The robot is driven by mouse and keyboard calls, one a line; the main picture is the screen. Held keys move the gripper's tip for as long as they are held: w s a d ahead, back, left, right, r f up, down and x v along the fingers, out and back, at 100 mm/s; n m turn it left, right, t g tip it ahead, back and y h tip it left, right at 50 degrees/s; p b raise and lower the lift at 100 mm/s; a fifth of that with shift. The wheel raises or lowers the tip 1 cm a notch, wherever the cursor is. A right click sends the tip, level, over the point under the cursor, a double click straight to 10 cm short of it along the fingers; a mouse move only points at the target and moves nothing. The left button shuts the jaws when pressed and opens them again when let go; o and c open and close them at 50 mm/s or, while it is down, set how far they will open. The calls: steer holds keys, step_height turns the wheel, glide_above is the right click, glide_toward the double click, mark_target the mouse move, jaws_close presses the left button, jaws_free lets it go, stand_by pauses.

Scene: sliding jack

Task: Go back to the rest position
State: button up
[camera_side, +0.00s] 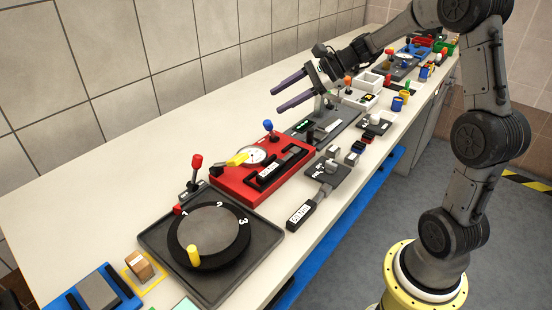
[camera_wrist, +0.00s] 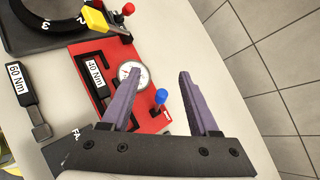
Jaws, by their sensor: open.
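My gripper (camera_side: 289,94) is open and empty, held in the air above the bench. Its two purple-grey fingers point left in the side view and show apart in the wrist view (camera_wrist: 158,75). Below and to the left of it is a red panel (camera_side: 232,184) with a white round gauge, a yellow handle (camera_side: 238,159), a blue-knobbed lever (camera_side: 268,126) and a dark slotted track. In the wrist view the red panel (camera_wrist: 88,52) lies behind the fingers, with the blue knob (camera_wrist: 161,96) between them. Nothing is between the fingertips in the side view.
A dark tray (camera_side: 155,240) with a numbered turntable stands at the front left. A 60 Nm tool (camera_side: 305,210) lies by the bench's front edge. More fixtures, including a white tray (camera_side: 369,83), stand farther back. The bench along the wall (camera_side: 150,130) is clear.

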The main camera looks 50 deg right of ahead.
steer(key=s+a+r+n+g, duration=0.2)
steer(key=s+a+r+n, duration=0.3)
steer(key=a, duration=0.5)
steer(key=s+a+n+g+h, duration=0.1)
steer(key=s+a+n, duration=0.25)
steer(key=s, duration=0.25)
steer(key=s+a+n, duration=0.3)
steer(key=s+n, duration=0.1)
steer(key=s, duration=0.3)
steer(key=s+d+f+n+h, duration=0.5)
steer(key=s+d+n, duration=0.1)
steer(key=s+n, duration=0.4)
steer(key=shift+s+d+h, duration=0.3)
steer(key=shift+s+h, duration=0.05)
steer(key=shift+h, duration=0.05)
